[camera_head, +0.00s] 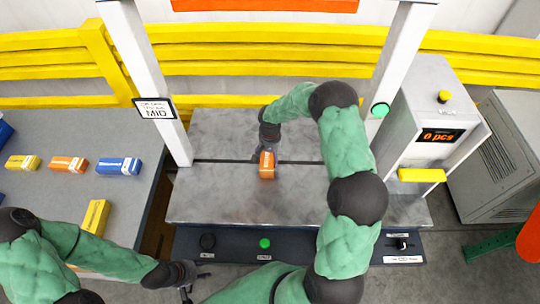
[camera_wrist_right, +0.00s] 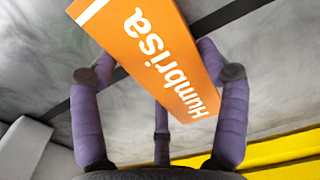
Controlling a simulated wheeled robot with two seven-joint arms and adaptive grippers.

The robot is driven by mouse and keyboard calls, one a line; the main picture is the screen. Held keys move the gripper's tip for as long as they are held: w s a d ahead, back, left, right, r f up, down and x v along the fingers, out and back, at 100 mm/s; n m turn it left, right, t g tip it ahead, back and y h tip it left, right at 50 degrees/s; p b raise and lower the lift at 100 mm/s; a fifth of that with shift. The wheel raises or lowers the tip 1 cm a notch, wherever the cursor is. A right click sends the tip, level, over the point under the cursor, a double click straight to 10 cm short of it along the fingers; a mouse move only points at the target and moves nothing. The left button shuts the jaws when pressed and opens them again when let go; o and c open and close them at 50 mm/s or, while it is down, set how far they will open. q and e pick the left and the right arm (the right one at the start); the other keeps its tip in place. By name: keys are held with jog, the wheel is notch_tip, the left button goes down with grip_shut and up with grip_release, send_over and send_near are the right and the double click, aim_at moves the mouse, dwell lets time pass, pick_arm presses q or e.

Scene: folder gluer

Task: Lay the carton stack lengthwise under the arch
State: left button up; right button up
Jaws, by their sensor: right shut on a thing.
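The orange carton stack (camera_head: 267,166), with white lettering, is at the middle of the grey metal table (camera_head: 215,205), between the arch's two posts. Its long side points toward the front edge, across the dark line on the table. My right gripper (camera_wrist_right: 160,75) is shut on it, fingers on either side; in the head view the wrist comes from behind it. I cannot tell whether it touches the table. The white arch (camera_head: 150,75) has an orange-red top bar (camera_head: 265,5). My left gripper (camera_head: 198,282) is low at the left, empty, with fingers apart.
A grey side table (camera_head: 55,215) at left holds yellow (camera_head: 22,162), orange (camera_head: 68,164) and blue (camera_head: 119,166) cartons. A counter box (camera_head: 435,110) reading "0 pcs" stands right. Buttons line the front panel (camera_head: 300,245). Yellow rails run behind.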

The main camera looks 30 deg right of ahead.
aim_at(270, 155)
jog(key=shift+f, duration=0.15)
jog(key=o, duration=1.3)
notch_tip(270, 155, up, 12)
jog(key=shift+r+p, duration=0.15)
jog(key=shift+p, duration=0.2)
